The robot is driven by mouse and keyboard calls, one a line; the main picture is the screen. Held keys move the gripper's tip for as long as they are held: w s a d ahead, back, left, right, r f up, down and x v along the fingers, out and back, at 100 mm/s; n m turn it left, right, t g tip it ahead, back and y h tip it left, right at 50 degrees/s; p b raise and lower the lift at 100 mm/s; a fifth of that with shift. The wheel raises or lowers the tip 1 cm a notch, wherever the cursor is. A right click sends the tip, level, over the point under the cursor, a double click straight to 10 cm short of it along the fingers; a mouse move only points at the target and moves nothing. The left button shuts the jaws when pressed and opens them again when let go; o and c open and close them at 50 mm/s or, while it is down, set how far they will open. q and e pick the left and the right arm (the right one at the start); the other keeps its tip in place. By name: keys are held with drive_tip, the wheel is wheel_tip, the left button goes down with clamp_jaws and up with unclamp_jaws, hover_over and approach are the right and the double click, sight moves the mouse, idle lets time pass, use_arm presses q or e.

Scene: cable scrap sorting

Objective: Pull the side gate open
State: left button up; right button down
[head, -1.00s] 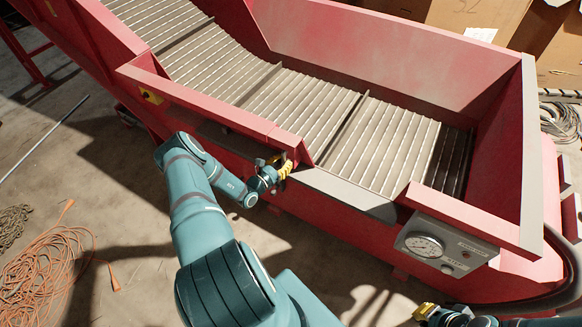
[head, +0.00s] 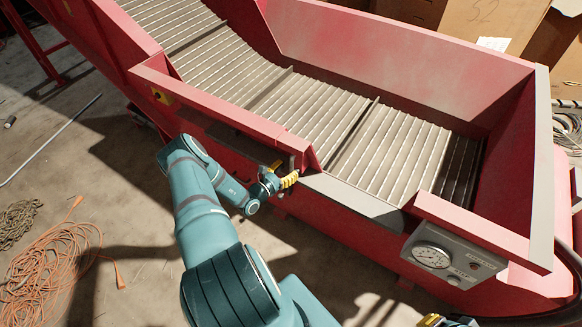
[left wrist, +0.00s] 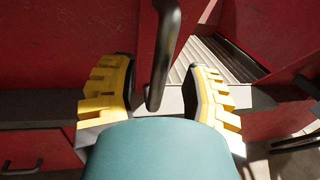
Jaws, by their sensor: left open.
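The side gate seems to be the red panel (head: 220,112) on the near side of the red conveyor trough. An opening with a bare grey sill (head: 352,200) lies right of its end. In the left wrist view a dark bar handle (left wrist: 165,45) stands out from the red panel (left wrist: 75,45). My left gripper (head: 283,173) is open beside the panel's right end. In the left wrist view its yellow-padded fingers (left wrist: 158,100) are apart, one on each side of the handle's lower end; contact is not visible. My right gripper (head: 437,321) barely shows at the bottom edge.
A gauge panel (head: 448,258) is mounted right of the opening. The slatted belt (head: 290,100) lies inside the trough. Orange cable (head: 50,272) and a darker coil (head: 17,222) lie on the floor at left. Cardboard boxes (head: 490,20) stand behind.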

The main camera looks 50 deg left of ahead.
use_arm(q)
drive_tip(key=s, duration=0.9)
drive_tip(key=shift+s+d, duration=0.35)
drive_tip(key=shift+d, duration=0.05)
drive_tip(key=w+d+r+m+g+h, duration=0.1)
drive_tip(key=w+d+m+g+h, duration=0.2)
drive_tip(key=d, duration=0.5)
drive_tip(key=w+d+m+g+h, duration=0.1)
drive_tip(key=d+m+g+h, duration=0.3)
drive_tip(key=d, duration=0.4)
drive_tip(key=w+d+r+m+g+h, duration=0.1)
drive_tip(key=d+m+h, duration=0.3)
drive_tip(key=d+h, duration=0.3)
drive_tip(key=s+d+r+m+g+y, duration=0.1)
drive_tip(key=s+d+m+g+y, duration=0.55)
drive_tip(key=d+m+g, duration=0.7)
drive_tip(key=d+r+m+t+y, duration=0.2)
drive_tip(key=d+r+m+t, duration=0.3)
drive_tip(key=m, duration=0.6)
drive_tip(key=shift+w+d+r, duration=0.25)
drive_tip(key=shift+d+r, duration=0.05)
drive_tip(key=shift+r, duration=0.5)
